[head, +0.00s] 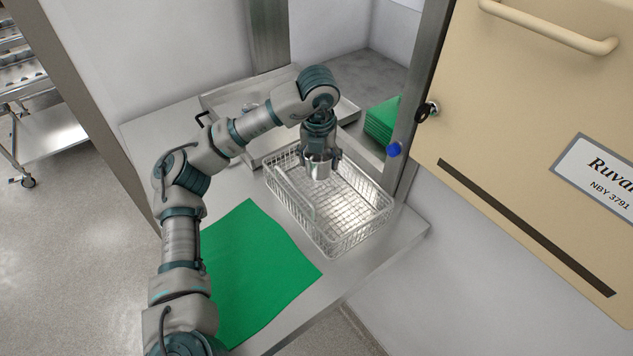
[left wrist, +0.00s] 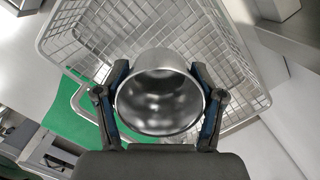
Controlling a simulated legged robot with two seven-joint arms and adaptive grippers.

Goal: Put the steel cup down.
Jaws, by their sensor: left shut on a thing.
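My left gripper (head: 320,160) is shut on the steel cup (head: 319,170), with one finger on each side of it. The gripper points down, and the cup is over the back part of the wire basket (head: 335,243). In the left wrist view the cup (left wrist: 158,98) shows its open, shiny, empty inside between the two fingers (left wrist: 160,105). The basket's mesh (left wrist: 95,40) lies beyond the cup there. I cannot tell whether the cup's bottom touches the basket floor. My right gripper is in neither view.
The basket stands on a steel table (head: 400,240). A green cloth (head: 255,275) lies left of it. A steel tray (head: 225,103) is behind my arm. Folded green cloths (head: 382,120) lie at the back right. A beige cabinet door (head: 540,130) and a post bound the right side.

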